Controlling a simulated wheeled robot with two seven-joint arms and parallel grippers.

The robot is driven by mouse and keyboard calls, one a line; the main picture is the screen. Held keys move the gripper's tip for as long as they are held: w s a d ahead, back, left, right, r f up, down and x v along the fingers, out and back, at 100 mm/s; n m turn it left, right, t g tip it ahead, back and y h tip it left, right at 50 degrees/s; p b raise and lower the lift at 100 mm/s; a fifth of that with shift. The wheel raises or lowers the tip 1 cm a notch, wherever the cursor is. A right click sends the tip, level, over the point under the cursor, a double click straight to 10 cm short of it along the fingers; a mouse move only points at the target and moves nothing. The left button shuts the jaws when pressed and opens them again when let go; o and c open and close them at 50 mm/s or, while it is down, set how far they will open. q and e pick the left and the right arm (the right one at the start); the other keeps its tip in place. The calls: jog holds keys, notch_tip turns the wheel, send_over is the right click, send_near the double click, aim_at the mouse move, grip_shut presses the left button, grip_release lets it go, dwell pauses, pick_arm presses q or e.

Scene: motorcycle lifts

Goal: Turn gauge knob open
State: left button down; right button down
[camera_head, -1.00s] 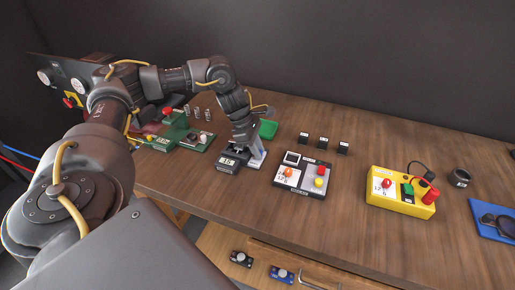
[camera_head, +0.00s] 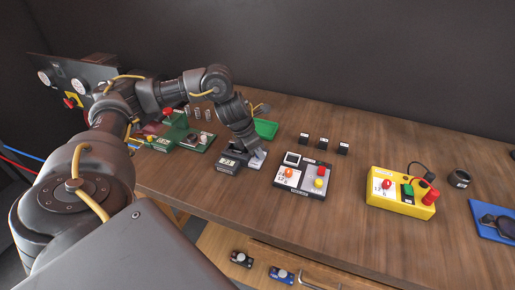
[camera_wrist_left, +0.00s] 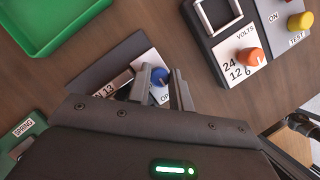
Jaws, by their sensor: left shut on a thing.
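The gauge is a dark box with a small display (camera_head: 229,162) and a light label plate (camera_head: 256,163), standing on the bench left of the middle. In the left wrist view its blue knob (camera_wrist_left: 160,86) sits on the white plate (camera_wrist_left: 153,62), with part of the word "OPEN" showing. My left gripper (camera_wrist_left: 164,88) is over the plate with its two fingers on either side of the knob, shut on it. In the head view the left gripper (camera_head: 254,152) hides the knob. The knob's exact angle is hard to tell. My right gripper is in neither view.
Right of the gauge stands a volts box (camera_head: 304,179) with an orange knob and buttons. A green tray (camera_head: 266,129) lies behind the gauge. Green devices (camera_head: 190,141) stand to its left. A yellow box (camera_head: 401,192) is farther right, with bare wood between.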

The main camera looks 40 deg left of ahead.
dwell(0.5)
pick_arm(q)
jog(key=c, duration=1.5)
grip_release()
jog(key=shift+c, duration=0.2)
jog(key=v, duration=0.4)
jog(key=shift+r+b, duration=0.15)
jog(key=shift+b, duration=0.25)
jog(key=p+v, duration=0.1)
jog(key=v, duration=0.5)
jog(key=shift+r+p, duration=0.25)
jog(key=shift+p, duration=0.1)
jog(key=shift+s, duration=0.15)
